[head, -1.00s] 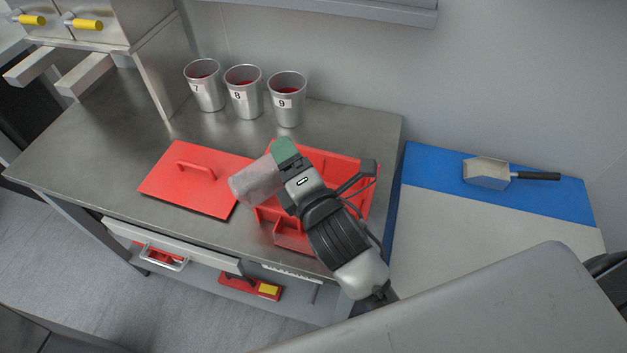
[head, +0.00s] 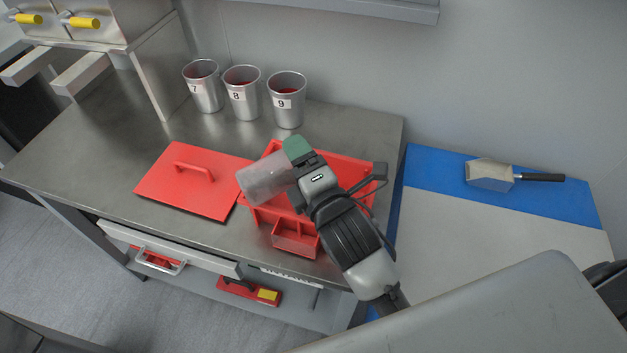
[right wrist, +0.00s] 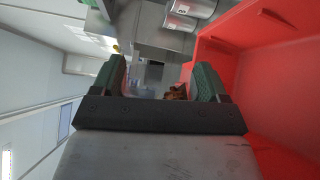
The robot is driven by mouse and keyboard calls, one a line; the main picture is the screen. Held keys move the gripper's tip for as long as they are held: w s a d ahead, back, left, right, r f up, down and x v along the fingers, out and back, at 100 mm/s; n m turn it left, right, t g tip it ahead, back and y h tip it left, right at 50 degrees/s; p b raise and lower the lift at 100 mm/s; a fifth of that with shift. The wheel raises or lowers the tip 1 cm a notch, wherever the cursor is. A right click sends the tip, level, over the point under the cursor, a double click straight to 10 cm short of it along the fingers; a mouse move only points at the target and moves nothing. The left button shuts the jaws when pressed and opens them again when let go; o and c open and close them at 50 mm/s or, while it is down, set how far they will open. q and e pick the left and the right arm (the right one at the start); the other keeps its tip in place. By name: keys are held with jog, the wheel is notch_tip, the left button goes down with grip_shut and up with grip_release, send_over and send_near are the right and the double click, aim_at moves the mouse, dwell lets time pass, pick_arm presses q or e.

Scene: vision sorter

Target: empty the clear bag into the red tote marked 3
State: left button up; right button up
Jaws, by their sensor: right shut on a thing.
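The clear bag (head: 265,178) is held on its side, tilted, over the left edge of the red tote. My right gripper (head: 298,150), with green fingertips, is shut on it. In the right wrist view the fingers (right wrist: 160,82) stand apart with see-through material and a small brown patch between them. The red tote (head: 352,170) is open on the steel bench, with a small compartment at its front. My arm hides part of its inside. I cannot see a 3 on it. My left gripper is not in view.
A red lid (head: 196,182) with a handle lies left of the tote. Metal cups marked 7 (head: 204,92), 8 (head: 243,96) and 9 (head: 287,105) stand behind. A metal scoop (head: 490,175) lies on the blue and white surface at right. The bench's left part is clear.

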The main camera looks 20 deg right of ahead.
jog(key=shift+d+r+m+p, duration=0.1)
jog(key=shift+d+m+p, duration=0.2)
jog(key=shift+m+p, duration=0.4)
jog(key=shift+d+m+p, duration=0.25)
jog(key=shift+m+p, duration=0.1)
jog(key=shift+m, duration=0.65)
dwell(0.6)
jog(key=shift+w+d+m+p, duration=0.1)
jog(key=shift+d+m+p, duration=0.3)
jog(key=shift+m, duration=0.45)
jog(key=shift+w+d+m+p, duration=0.1)
jog(key=shift+d+m+p, duration=0.1)
jog(key=shift+m+p, duration=0.55)
dwell(1.2)
